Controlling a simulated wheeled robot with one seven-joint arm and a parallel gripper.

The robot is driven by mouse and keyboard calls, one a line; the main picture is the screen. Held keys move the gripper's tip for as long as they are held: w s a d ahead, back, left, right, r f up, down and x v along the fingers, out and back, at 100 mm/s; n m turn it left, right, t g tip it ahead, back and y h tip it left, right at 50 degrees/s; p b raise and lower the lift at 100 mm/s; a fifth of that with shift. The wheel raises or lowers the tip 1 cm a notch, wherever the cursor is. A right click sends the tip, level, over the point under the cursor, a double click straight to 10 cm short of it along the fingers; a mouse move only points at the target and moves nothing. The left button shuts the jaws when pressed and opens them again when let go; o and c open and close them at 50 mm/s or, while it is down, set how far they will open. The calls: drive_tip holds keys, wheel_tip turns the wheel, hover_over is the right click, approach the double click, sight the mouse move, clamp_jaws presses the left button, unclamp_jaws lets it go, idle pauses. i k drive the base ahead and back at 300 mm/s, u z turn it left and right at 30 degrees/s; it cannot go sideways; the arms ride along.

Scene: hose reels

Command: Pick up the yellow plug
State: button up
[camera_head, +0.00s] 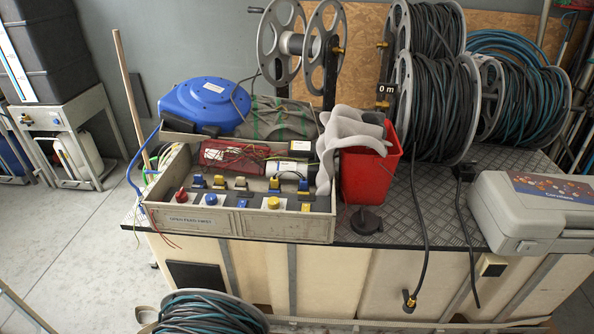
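A grey open box (190,224) sits on the front left of the workbench and holds a row of coloured plugs or knobs. A yellow round-topped piece (273,202) stands near the middle of its front row, between dark pieces. A red knob (181,195) stands at the left end. Behind them are several small blue and yellow pieces (240,183). I cannot tell for certain which yellow piece is the plug. My gripper is not in view.
A red bucket (372,178) with grey cloth (350,135) stands right of the box. A blue hose reel (205,103) is behind it. Large cable reels (437,105) stand at the back. A grey case (530,222) is at the right. A black cable (418,235) hangs over the front edge.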

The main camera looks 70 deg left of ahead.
sight(273, 181)
drive_tip(key=u, duration=0.35)
drive_tip(key=i, duration=1.3)
drive_tip(key=u, duration=3.25)
drive_tip(key=i, duration=1)
drive_tip(key=z, duration=0.05)
